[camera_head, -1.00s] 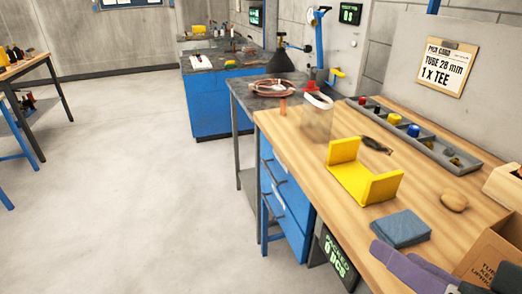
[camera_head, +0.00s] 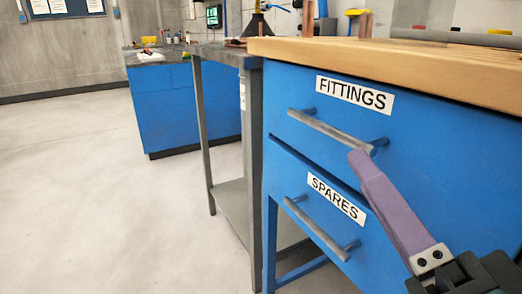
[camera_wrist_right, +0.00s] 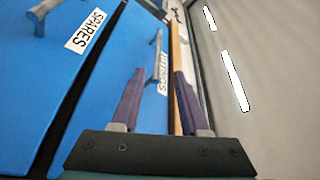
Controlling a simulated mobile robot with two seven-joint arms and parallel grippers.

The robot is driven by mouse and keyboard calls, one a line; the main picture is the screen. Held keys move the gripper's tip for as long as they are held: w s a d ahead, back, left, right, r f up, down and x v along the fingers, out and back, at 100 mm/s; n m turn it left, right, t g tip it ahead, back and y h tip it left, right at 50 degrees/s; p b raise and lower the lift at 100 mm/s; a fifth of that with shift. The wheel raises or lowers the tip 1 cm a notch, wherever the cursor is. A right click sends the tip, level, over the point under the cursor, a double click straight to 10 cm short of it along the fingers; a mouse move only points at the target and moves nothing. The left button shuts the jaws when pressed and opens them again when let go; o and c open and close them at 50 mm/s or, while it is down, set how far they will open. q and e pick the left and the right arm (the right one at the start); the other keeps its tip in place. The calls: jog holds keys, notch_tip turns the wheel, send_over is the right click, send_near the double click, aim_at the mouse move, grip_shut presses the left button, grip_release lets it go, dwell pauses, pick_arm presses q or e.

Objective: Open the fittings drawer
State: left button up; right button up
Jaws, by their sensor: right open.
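The fittings drawer (camera_head: 430,155) is a blue front labelled FITTINGS under the wooden worktop, and it looks shut. Its grey bar handle (camera_head: 325,128) slants across the front. My right gripper (camera_head: 360,160) has purple fingers; only one shows clearly in the head view, its tip overlapping the right end of the handle. In the right wrist view, the gripper (camera_wrist_right: 158,74) is open and empty, with its fingers apart. There the fittings handle (camera_wrist_right: 157,50) shows ahead, between the fingertips; contact cannot be told. My left gripper is out of view.
The spares drawer (camera_head: 290,180) with its own handle (camera_head: 318,228) sits just below. The wooden worktop edge (camera_head: 390,62) is above. A grey side table (camera_head: 225,52) and a blue cabinet (camera_head: 190,105) stand to the left. The floor (camera_head: 90,180) at left is clear.

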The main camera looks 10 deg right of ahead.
aim_at(333, 132)
jog(key=b+x, duration=0.1)
jog(key=x, duration=0.4)
jog(key=b+x, duration=0.1)
jog(key=x, duration=0.3)
jog(key=shift+w+f, duration=0.15)
jog(key=shift+w, duration=0.25)
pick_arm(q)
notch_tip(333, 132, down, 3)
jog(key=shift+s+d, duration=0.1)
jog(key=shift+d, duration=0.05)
pick_arm(e)
grip_shut()
dwell(0.7)
